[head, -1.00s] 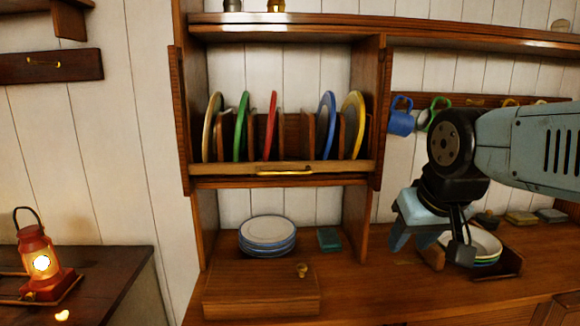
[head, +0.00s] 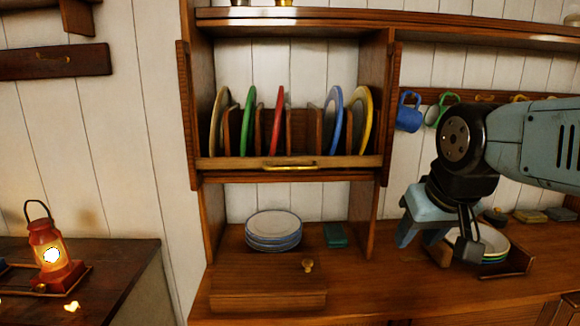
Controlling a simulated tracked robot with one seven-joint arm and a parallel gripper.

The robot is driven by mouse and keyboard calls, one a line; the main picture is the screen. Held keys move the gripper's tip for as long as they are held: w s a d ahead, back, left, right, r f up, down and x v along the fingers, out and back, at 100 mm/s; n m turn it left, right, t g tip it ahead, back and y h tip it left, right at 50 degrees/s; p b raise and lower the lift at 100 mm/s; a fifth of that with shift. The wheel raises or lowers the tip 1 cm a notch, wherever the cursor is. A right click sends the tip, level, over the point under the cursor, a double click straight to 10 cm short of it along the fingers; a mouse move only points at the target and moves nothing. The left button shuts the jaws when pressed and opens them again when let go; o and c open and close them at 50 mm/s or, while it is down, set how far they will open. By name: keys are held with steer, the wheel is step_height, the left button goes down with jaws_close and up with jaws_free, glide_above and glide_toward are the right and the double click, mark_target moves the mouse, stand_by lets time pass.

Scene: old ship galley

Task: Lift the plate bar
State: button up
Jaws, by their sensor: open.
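The plate bar (head: 225,163) is a wooden rail across the front of the plate rack, with a brass handle (head: 290,165) at its middle. It sits across the lower front of the upright plates. Behind it stand a cream plate, a green plate (head: 247,122), a red plate (head: 276,122), a blue plate (head: 333,120) and a yellow plate (head: 364,118) between wooden dividers. My gripper (head: 436,248) is open and points down over the counter, right of and below the bar, apart from it. It partly hides a stack of plates in a tray.
A plate stack (head: 273,230) and a teal block (head: 335,235) stand under the rack. A knobbed wooden box (head: 268,287) is in front. Mugs (head: 409,112) hang at right. A lit lantern (head: 50,252) stands at left. The counter's front middle is clear.

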steer(key=shift+c, duration=0.2)
step_height(320, 180, up, 20)
steer(key=n+g, duration=0.3)
steer(key=n, duration=1.5)
glide_above(300, 167)
steer(key=s, duration=0.3)
steer(key=x, duration=1.3)
steer(key=shift+f, duration=0.35)
jaws_close()
